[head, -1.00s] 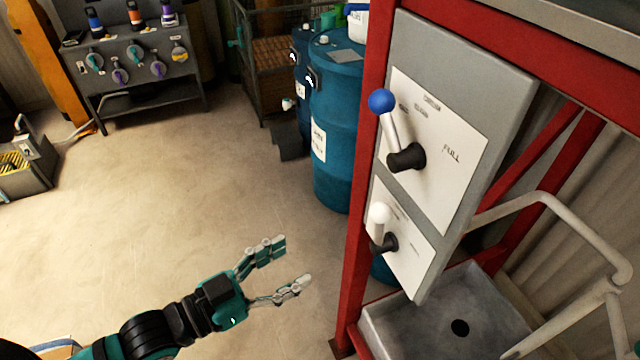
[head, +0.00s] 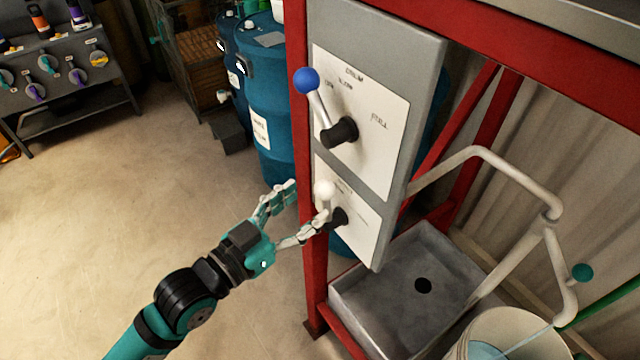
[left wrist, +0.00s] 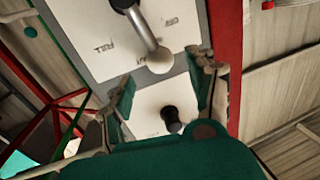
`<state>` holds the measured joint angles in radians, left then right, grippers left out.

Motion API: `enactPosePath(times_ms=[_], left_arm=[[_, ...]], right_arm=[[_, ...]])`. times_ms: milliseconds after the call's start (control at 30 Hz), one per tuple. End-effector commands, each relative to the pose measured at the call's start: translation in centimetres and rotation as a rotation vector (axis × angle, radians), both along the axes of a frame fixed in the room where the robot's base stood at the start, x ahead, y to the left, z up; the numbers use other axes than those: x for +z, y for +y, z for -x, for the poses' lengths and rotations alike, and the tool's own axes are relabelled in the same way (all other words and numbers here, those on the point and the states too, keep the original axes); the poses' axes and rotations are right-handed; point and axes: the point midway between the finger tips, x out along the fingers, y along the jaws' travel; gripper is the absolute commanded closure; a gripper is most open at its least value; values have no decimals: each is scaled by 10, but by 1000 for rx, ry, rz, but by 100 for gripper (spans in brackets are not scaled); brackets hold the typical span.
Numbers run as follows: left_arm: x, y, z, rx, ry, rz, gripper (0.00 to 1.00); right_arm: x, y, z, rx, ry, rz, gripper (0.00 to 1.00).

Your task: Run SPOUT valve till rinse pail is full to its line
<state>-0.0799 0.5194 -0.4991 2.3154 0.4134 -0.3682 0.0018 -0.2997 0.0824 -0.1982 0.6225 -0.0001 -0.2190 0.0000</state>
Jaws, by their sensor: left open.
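A grey panel carries two valve levers, and their labels are too blurred to name. The upper lever has a blue ball (head: 306,80) and points up and left. The lower lever has a white ball (head: 325,190) and points up. My left gripper (head: 307,203) is open at the lower lever, one finger overlapping it in the picture; I cannot tell if they touch. In the left wrist view a lever with a pale ball (left wrist: 159,61) lies ahead of the open fingers. A pale pail (head: 512,322) at the bottom right is cut off, with bluish liquid inside; its line is not clear.
A red frame post (head: 302,150) stands just left of the panel. A grey basin (head: 385,285) with a drain hole lies below. Pale bent pipes (head: 480,153) reach out right of the panel. Blue drums (head: 265,110) stand behind.

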Motion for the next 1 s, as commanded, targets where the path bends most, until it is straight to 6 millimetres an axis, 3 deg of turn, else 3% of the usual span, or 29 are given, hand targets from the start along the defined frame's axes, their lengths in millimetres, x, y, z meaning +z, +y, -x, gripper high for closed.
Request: enactPosePath(times_ms=[300,667,1000], left_arm=[[1,-29,-32,1,0,0,42],[-1,-33,-35,1,0,-1,42],[-1,-32,-35,1,0,-1,85]], right_arm=[[16,7,0,0,1,-8,100],[16,6,1,1,3,-6,100],[16,1,2,2,4,-1,100]])
